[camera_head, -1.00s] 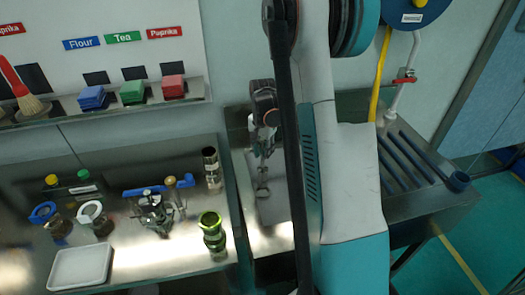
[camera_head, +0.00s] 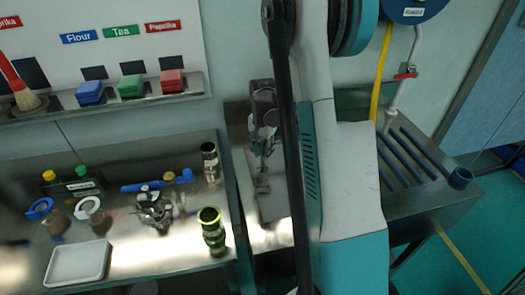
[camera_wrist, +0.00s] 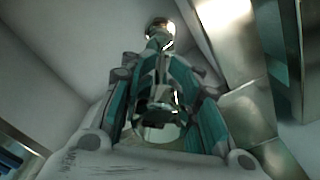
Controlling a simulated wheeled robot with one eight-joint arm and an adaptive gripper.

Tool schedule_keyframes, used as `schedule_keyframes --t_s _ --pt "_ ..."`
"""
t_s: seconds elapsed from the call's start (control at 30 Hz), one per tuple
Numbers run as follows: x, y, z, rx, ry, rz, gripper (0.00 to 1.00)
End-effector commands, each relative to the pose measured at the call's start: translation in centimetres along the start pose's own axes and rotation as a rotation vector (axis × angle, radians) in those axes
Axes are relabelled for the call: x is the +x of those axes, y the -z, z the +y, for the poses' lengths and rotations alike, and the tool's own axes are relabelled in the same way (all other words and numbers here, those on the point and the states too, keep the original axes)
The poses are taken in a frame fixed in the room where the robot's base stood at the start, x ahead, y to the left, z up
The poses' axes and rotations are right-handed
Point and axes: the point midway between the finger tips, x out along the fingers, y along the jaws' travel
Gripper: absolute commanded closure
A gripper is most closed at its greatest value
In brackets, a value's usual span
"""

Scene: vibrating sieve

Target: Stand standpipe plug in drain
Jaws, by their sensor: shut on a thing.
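My gripper (camera_head: 262,142) points down over the steel sink basin, left of my arm column. In the wrist view its teal fingers (camera_wrist: 158,62) are closed on a shiny metal piece, which I take to be the standpipe plug (camera_wrist: 161,95). Part of the piece shows between the fingers. A round shiny metal end (camera_wrist: 160,27) shows just beyond the fingertips; I cannot tell whether it is the plug's far end or the drain. In the head view a small bright metal part (camera_head: 262,186) shows below the gripper. The drain cannot be made out clearly, so contact with it is unclear.
The steel counter left of the basin holds a green metal cup (camera_head: 212,230), a steel cylinder (camera_head: 210,160), a white tray (camera_head: 78,262) and several fittings. A ribbed drainboard (camera_head: 420,190) lies right of my arm. A shelf with colored blocks (camera_head: 131,86) is behind.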

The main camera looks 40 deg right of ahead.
Motion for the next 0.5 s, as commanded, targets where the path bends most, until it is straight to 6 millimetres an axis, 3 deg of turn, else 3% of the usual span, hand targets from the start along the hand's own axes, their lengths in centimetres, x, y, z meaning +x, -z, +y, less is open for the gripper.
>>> schedule_keyframes --t_s 0.5 --pt "0.96 0.01 0.00 0.000 0.000 0.000 1.00"
